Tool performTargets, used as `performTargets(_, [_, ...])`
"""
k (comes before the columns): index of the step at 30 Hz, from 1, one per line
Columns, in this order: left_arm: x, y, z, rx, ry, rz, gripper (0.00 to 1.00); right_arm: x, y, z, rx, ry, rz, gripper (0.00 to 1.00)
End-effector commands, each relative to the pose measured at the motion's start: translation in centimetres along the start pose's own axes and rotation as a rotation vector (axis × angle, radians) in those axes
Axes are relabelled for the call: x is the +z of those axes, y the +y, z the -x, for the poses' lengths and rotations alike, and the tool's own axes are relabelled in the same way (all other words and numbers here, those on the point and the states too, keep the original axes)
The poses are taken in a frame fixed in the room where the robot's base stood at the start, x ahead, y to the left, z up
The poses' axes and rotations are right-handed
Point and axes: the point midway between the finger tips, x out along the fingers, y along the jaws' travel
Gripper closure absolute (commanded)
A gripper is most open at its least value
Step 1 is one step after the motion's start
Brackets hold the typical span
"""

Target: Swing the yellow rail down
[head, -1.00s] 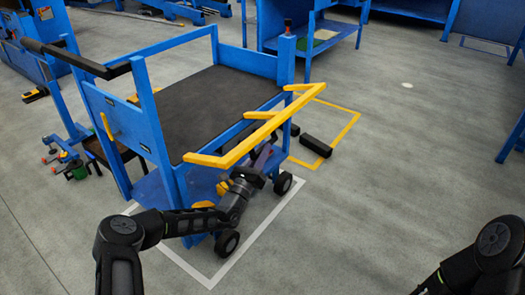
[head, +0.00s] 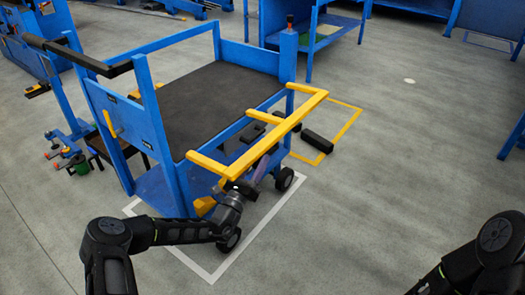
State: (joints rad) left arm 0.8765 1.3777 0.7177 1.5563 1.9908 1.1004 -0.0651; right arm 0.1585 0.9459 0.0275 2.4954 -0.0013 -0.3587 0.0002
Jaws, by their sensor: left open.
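The yellow rail (head: 278,135) is a U-shaped frame on the near side of the blue cart (head: 160,125).
The cart has a dark top deck (head: 205,100), a lower blue shelf and black wheels (head: 284,179). A black block (head: 317,140) lies in a yellow floor outline behind the rail. A white floor outline (head: 208,276) surrounds the cart's near end. Open floor lies to the right.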

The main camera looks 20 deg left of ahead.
Motion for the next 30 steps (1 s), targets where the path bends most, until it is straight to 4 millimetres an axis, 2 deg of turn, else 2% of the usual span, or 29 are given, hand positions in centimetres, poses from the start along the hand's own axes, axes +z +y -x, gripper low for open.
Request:
performTargets(3, [-0.1,0.0,1.6,-0.001,0.002,0.001,0.64,0.0,-0.1,0.3,0.0,0.0,0.0,0.64])
performTargets(6, [-0.1,-0.1,2.2,-0.001,0.002,0.002,0.64,0.0,-0.1,0.4,0.0,0.0,0.001,0.64])
performTargets(19, [-0.1,0.0,2.6,-0.001,0.001,0.001,0.64,0.0,-0.2,0.5,0.0,0.0,0.0,0.64])
performTargets(30, [0.0,0.3,5.1,0.0,0.001,0.001,0.64,0.0,-0.5,1.2,0.0,0.0,0.0,0.64])
